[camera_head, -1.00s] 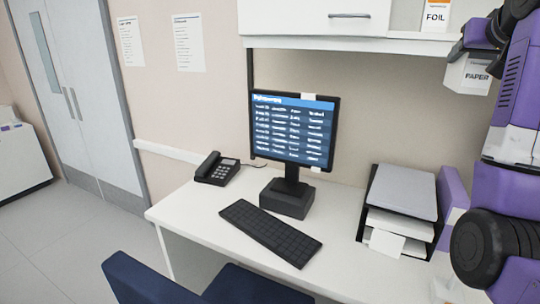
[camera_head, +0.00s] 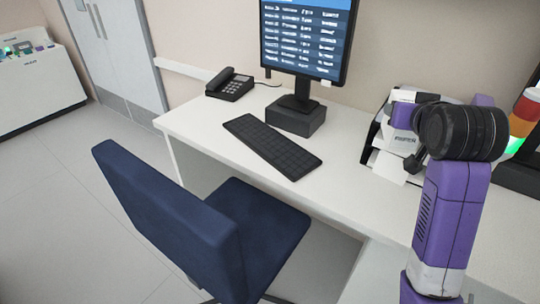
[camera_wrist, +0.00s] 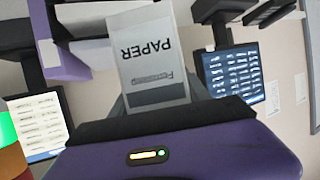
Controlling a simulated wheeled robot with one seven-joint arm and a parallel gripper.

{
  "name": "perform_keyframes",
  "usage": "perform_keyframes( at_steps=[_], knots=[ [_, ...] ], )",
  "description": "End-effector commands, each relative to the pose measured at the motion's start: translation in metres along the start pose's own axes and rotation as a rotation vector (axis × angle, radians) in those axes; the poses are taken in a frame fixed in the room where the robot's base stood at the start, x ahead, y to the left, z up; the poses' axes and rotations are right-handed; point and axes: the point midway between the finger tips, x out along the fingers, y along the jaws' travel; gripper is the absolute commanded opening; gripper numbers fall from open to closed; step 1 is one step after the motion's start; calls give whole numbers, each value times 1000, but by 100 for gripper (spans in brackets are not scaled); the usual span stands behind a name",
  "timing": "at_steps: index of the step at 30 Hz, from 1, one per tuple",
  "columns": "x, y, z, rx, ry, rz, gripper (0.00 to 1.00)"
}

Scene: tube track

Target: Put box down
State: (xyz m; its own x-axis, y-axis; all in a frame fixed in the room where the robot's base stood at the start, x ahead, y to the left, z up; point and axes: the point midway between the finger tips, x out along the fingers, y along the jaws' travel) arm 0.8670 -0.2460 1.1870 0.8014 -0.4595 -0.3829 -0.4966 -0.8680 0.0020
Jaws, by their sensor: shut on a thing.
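The box is white with the word PAPER on it. It shows in the head view (camera_head: 403,141) above the right part of the desk, partly hidden by my arm. In the wrist view the box (camera_wrist: 148,50) is upside down in the picture, between the fingers. My gripper (camera_wrist: 157,98) is shut on it. In the head view the box overlaps the paper tray (camera_head: 372,143). I cannot tell whether it touches the tray or hangs above it.
The white desk (camera_head: 207,123) holds a phone (camera_head: 230,84), a keyboard (camera_head: 270,145) and a monitor (camera_head: 303,40). A blue chair (camera_head: 245,222) stands in front. A signal light (camera_head: 524,112) is at the right. The desk front right of the keyboard is clear.

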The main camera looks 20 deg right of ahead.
Motion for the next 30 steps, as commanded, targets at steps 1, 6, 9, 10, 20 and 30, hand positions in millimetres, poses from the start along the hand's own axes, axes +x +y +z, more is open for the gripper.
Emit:
perform_keyframes(
  at_steps=[1,6,9,10,20,30],
  knots=[
    [-1,-1,8,0,0,-3,10],
    [-4,-2,12,1,2,-5,10],
    [-2,-2,15,0,0,-5,10],
    [-1,-2,18,0,-2,-5,10],
    [27,-2,86,-1,-7,-4,10],
    [53,-2,149,1,-3,-5,10]
  ],
)
